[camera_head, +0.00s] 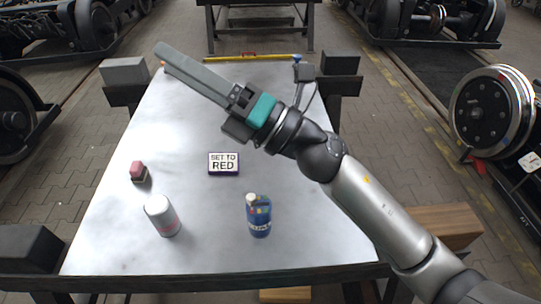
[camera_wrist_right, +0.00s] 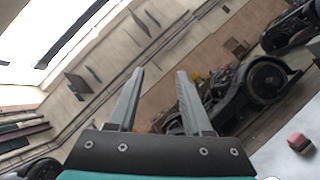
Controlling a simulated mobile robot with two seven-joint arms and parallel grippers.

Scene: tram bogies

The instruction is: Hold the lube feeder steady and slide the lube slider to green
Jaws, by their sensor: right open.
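A blue container with coloured patches and pale lettering, likely the lube feeder (camera_head: 260,222), stands upright near the front edge of the table, right of centre. It has a whitish top. The lube slider and its setting are too small to make out. My right gripper (camera_head: 166,56) is raised over the far left of the table, well away from the feeder, pointing to the upper left. In the right wrist view its two fingers (camera_wrist_right: 160,74) are apart with nothing between them. My left gripper is not in view.
A yellow spirit level (camera_head: 245,57) lies at the far edge. The table (camera_head: 310,235) is clear right of the feeder.

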